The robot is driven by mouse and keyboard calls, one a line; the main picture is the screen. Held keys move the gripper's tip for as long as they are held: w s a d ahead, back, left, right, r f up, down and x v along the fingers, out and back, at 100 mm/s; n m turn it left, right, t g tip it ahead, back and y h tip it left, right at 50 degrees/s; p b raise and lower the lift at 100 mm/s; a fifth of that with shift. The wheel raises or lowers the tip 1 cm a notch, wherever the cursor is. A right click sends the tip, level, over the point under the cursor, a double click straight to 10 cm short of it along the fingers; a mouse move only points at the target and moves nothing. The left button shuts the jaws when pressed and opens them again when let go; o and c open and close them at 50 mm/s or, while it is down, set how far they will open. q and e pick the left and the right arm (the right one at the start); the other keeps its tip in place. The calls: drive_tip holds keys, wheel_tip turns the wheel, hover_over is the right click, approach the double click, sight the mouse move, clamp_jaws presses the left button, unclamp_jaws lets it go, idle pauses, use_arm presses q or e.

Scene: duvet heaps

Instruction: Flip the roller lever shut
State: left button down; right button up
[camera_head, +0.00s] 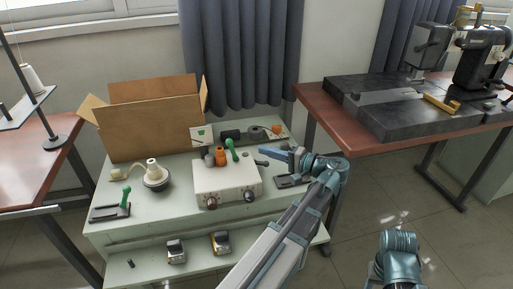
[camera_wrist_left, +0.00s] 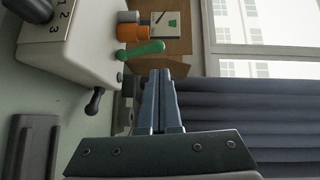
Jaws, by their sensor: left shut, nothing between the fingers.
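A pale control box (camera_head: 228,186) with dark knobs stands on the light green bench. A small dark lever (camera_head: 262,163) sticks out from its right side; it also shows in the left wrist view (camera_wrist_left: 95,101). A green-handled lever (camera_head: 231,149) stands at the box's top; it is in the left wrist view too (camera_wrist_left: 141,50). Another green lever (camera_head: 125,198) on a dark plate is at the bench's left. I cannot tell which is the roller lever. My left gripper (camera_head: 264,151) is shut and empty, in the air right of the box, apart from the levers.
An open cardboard box (camera_head: 153,117) is at the bench's back left. A dark device with a roller (camera_head: 254,132) lies behind the control box. A dark plate (camera_head: 291,181) lies at the right edge. A brown table (camera_head: 350,142) with a black machine stands right.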

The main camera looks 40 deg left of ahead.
use_arm(q)
drive_tip(key=d, duration=0.4)
drive_tip(key=shift+w+d+r+p, duration=0.15)
drive_tip(key=shift+d+r+p, duration=0.15)
drive_tip(key=shift+d+r, duration=0.1)
drive_tip(key=s+d+f+m+t+h, duration=0.25)
drive_tip(key=s+d+f+h, duration=0.25)
drive_tip(key=d+f+h, duration=0.6)
drive_tip(key=s+d+f+m+g+h, duration=0.1)
drive_tip(key=s+d+f+h, duration=0.15)
drive_tip(key=d, duration=0.25)
drive_tip(key=s+d+f+m+h, duration=0.1)
drive_tip(key=s+d+f, duration=0.25)
drive_tip(key=d, duration=0.25)
drive_tip(key=s+d+f+m+g+h, duration=0.1)
drive_tip(key=s+d+f+h, duration=0.15)
drive_tip(key=d, duration=0.25)
wheel_tip(320, 180, up, 28)
drive_tip(key=y+p, duration=0.1)
drive_tip(key=p, duration=2.7)
drive_tip(key=shift+p, duration=0.4)
